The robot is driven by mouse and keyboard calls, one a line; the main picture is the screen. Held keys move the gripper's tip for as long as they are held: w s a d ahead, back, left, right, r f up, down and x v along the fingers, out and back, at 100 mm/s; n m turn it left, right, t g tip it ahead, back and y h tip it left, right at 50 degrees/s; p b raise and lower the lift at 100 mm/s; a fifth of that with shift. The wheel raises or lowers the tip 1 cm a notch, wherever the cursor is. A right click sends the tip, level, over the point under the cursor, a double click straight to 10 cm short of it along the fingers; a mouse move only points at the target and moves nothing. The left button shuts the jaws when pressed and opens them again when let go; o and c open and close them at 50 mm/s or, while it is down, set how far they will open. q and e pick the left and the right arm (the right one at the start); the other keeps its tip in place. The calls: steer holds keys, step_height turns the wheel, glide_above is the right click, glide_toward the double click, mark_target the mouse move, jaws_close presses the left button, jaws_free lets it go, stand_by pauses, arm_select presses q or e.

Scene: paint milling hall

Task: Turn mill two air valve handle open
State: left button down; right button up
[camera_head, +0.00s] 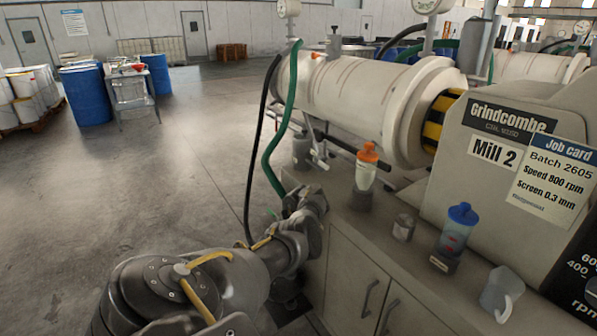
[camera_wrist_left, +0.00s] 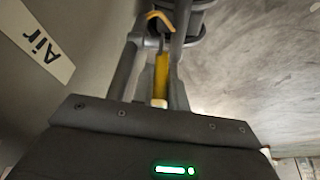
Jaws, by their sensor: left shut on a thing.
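The Mill 2 machine (camera_head: 500,155) fills the right of the head view, with a grey cabinet front below it. My left arm reaches to the cabinet's left end, and my left gripper (camera_head: 305,203) is at its upper corner. In the left wrist view a yellow valve handle (camera_wrist_left: 161,78) lies lengthwise between the two dark fingers of my left gripper (camera_wrist_left: 158,62), which is shut on it. A dark pipe fitting (camera_wrist_left: 188,35) is beyond the fingers. A white "Air" label (camera_wrist_left: 36,42) is on the grey panel to the left. In the head view the handle is hidden by my gripper.
A green hose (camera_head: 272,160) and a black hose hang down close to my gripper.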

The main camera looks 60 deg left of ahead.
stand_by(0.3)
arm_select(q)
steer(key=c, duration=1.4)
jaws_free()
